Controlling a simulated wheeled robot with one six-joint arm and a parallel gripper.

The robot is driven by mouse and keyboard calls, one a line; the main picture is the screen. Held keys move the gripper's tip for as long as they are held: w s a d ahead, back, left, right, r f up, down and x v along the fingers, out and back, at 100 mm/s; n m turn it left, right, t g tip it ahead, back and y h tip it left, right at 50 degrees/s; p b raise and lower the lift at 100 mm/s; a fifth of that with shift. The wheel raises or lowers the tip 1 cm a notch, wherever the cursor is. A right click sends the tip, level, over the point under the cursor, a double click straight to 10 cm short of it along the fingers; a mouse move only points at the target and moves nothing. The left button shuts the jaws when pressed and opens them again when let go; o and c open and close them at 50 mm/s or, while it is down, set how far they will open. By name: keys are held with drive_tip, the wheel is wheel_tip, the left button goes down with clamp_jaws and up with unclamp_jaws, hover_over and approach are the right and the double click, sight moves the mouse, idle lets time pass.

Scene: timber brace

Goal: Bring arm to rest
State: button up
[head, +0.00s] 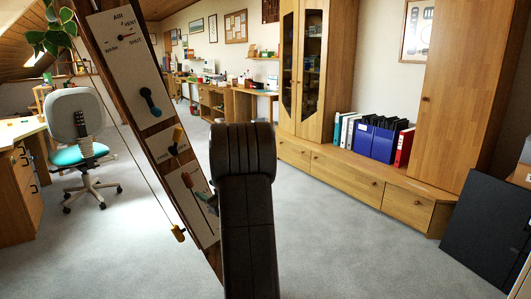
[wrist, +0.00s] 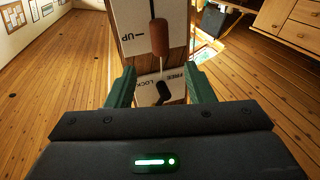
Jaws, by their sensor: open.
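My gripper (wrist: 160,82) shows in the wrist view with its two green fingers spread apart and nothing held between them. Behind the gap is the timber brace (wrist: 178,62) with white control plates. An orange-brown handle (wrist: 158,38) hangs near a plate marked UP. Whether a finger touches the brace is unclear. In the head view the brace (head: 143,88) leans diagonally, with an AIR dial (head: 126,37) and a blue lever (head: 150,102).
An office chair (head: 76,125) and desk stand at left. A wooden cabinet (head: 345,170) with binders runs along the right, and a dark panel (head: 488,225) leans near it. Grey carpet between is clear.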

sight(190, 183)
drive_tip(key=x, duration=0.3)
drive_tip(key=b+x, duration=0.1)
drive_tip(key=x, duration=0.3)
drive_tip(key=f+b+x, duration=0.1)
drive_tip(key=x, duration=0.3)
drive_tip(key=shift+w+a+f, duration=0.1)
drive_tip(key=shift+w, duration=0.15)
drive_tip(key=w+d+f+b, duration=0.1)
drive_tip(key=f+b, duration=0.2)
drive_tip(key=f, duration=0.3)
drive_tip(key=w+d+f+b, duration=0.1)
drive_tip(key=d+f+b, duration=0.1)
drive_tip(key=f, duration=0.5)
drive_tip(key=w+d+f+b, duration=0.1)
drive_tip(key=d+f+b, duration=0.1)
drive_tip(key=f+b, duration=0.3)
drive_tip(key=shift+d+f, duration=0.1)
drive_tip(key=shift+f, duration=0.6)
drive_tip(key=s+d+r+h+p, duration=0.1)
drive_tip(key=s+d+r+p, duration=0.1)
drive_tip(key=s+d, duration=0.8)
drive_tip(key=shift+s+r+m+p, duration=0.3)
drive_tip(key=shift+s+m+p, duration=0.1)
drive_tip(key=shift+s+p, duration=0.55)
drive_tip(key=shift+s+d, duration=0.1)
